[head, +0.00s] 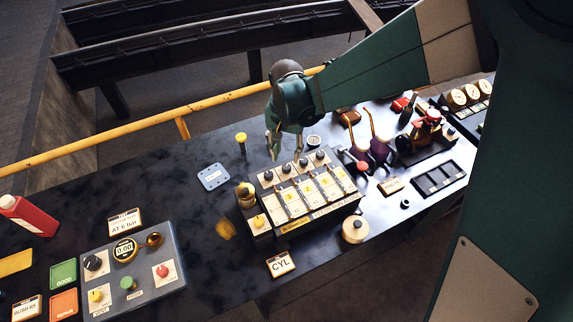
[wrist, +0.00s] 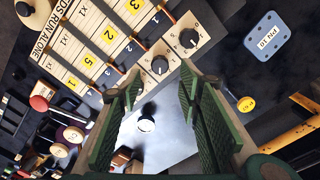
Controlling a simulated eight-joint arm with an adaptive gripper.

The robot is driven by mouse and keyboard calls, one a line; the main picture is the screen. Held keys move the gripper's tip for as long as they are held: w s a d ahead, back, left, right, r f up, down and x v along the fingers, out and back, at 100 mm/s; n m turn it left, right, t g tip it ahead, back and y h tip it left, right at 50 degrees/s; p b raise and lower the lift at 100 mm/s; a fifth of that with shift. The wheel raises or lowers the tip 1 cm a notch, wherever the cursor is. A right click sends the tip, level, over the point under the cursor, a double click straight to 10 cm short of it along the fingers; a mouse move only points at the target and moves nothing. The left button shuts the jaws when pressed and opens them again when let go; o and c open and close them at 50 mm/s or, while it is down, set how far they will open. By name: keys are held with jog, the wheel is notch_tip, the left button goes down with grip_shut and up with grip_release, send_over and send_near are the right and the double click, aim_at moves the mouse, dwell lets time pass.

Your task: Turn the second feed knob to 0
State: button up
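The feed panel (head: 335,206) is a cream and dark box on the bench, with a row of black knobs along its back edge. The second knob from the left (head: 286,168) also shows in the wrist view (wrist: 159,65), on a cream plate just beyond the fingertips. The leftmost knob (head: 268,175) is beside it, upper right in the wrist view (wrist: 187,38). I cannot read either knob's setting with certainty. My gripper (head: 285,153) is open and empty, pointing down over the back edge; in the wrist view (wrist: 159,82) its fingertips lie either side of the second knob's line. The left finger hides other knobs.
A red-topped lever (head: 361,166) stands to the right. A grey control box (head: 135,268) is at front left. A yellow rail (head: 140,122) runs behind the bench.

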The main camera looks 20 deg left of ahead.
aim_at(287, 167)
jog(key=shift+f, duration=3.45)
jog(key=c, duration=0.9)
